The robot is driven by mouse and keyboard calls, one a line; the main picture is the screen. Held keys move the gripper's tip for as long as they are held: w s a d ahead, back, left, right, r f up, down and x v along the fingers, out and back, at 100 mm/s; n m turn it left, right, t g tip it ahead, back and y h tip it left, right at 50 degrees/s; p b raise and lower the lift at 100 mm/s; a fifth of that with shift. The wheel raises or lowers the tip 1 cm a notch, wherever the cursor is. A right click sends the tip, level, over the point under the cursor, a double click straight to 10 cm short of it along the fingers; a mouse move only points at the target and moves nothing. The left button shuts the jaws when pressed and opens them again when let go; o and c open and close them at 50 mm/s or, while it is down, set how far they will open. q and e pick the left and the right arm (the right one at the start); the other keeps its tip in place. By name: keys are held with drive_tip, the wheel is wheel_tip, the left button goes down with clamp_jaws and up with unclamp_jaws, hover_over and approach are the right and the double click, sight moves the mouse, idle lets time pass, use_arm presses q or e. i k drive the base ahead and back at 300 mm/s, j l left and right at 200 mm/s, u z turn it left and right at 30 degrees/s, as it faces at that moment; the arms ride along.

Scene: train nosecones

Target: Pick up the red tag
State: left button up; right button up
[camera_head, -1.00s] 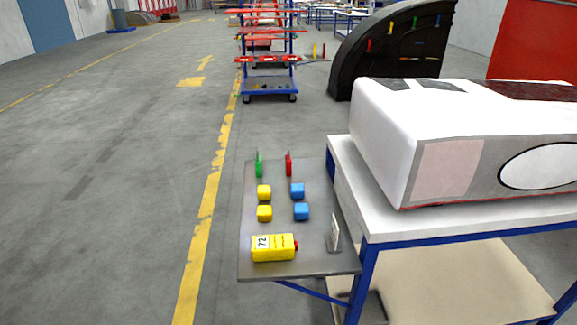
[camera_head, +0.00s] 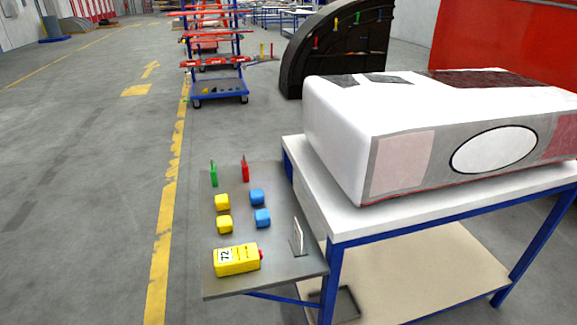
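The red tag (camera_head: 245,170) stands upright near the far edge of a small grey side shelf (camera_head: 272,278) in the head view. A green tag (camera_head: 213,174) stands to its left. Two blue blocks and two yellow blocks sit nearer on the same shelf. Neither of my grippers is in view.
The shelf joins a white-topped table (camera_head: 420,212) with blue legs, which bears a large white nosecone (camera_head: 335,130). A yellow box (camera_head: 237,260) marked 72 and a small upright plate (camera_head: 297,238) are on the shelf. Open floor lies left; a blue-and-red cart (camera_head: 218,90) stands behind.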

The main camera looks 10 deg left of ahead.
sight(244, 168)
drive_tip(key=i+j+z, duration=0.3)
drive_tip(key=j, duration=0.5)
drive_tip(key=i+j+z, duration=0.1)
drive_tip(key=j+z, duration=0.25)
drive_tip(key=j, duration=0.4)
drive_tip(key=j+z, duration=0.3)
drive_tip(key=j, duration=0.55)
